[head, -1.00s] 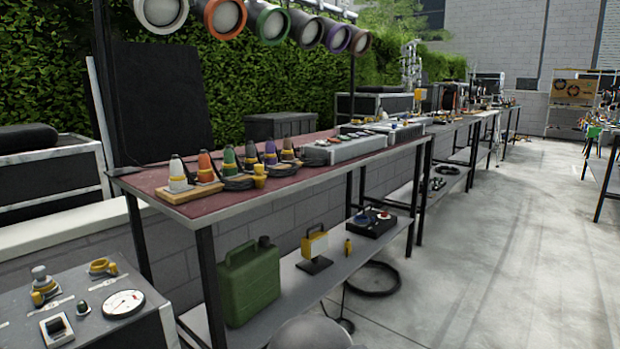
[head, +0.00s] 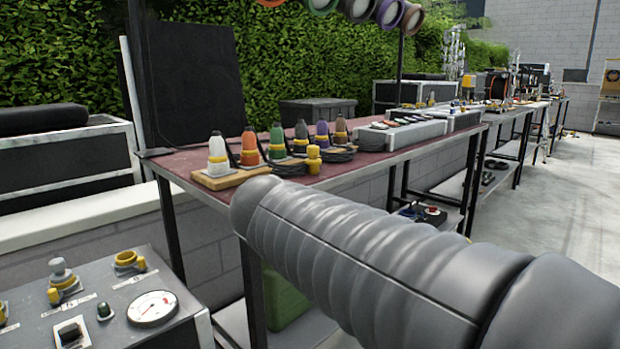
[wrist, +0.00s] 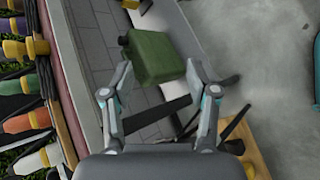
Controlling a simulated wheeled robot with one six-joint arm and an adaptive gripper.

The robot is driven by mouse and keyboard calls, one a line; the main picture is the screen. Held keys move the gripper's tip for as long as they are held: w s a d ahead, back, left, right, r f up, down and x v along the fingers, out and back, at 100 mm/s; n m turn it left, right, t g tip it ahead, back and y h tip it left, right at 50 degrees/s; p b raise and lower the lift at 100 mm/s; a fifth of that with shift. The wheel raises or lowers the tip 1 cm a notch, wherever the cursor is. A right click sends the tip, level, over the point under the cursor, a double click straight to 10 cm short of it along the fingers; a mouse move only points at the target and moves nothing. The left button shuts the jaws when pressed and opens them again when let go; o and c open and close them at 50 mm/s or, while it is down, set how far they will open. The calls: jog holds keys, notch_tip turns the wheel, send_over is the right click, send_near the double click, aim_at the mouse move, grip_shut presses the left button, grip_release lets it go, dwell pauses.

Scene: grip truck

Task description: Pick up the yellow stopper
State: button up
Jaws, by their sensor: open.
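My grey arm crosses the lower right of the head view, and my gripper is out of that view. In the wrist view my gripper (wrist: 160,94) is open and empty, its two fingers wide apart over the lower shelf area.
Several coloured cones on wooden bases, such as the orange one (head: 249,145), line the table with black cables. A green jerrycan (wrist: 158,57) is on the lower shelf. A grey panel box (head: 185,290) with a gauge (head: 152,308) stands at lower left. Concrete floor (head: 550,200) is free at right.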

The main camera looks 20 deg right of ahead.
jog(key=w+r+n+t+h+b, duration=0.25)
jog(key=w+r+n, duration=0.25)
jog(key=w, duration=0.3)
jog(key=n+t+h+b, duration=0.2)
jog(key=n+h, duration=0.2)
jog(key=n, duration=0.2)
send_near(310, 151)
jog(key=shift+g+v, duration=0.25)
jog(key=shift+v, duration=1)
jog(key=shift+d+r+n, duration=0.2)
jog(key=shift+r+n, duration=0.15)
jog(key=shift+n, duration=0.05)
jog(key=x, duration=0.8)
jog(key=shift+w+r, duration=0.1)
jog(key=shift+r, duration=0.1)
jog(key=shift+f+x, duration=0.15)
jog(key=shift+x, duration=1.25)
jog(key=shift+f+x, duration=0.15)
jog(key=shift+x, duration=1.2)
jog(key=shift+a, duration=0.15)
grip_shut()
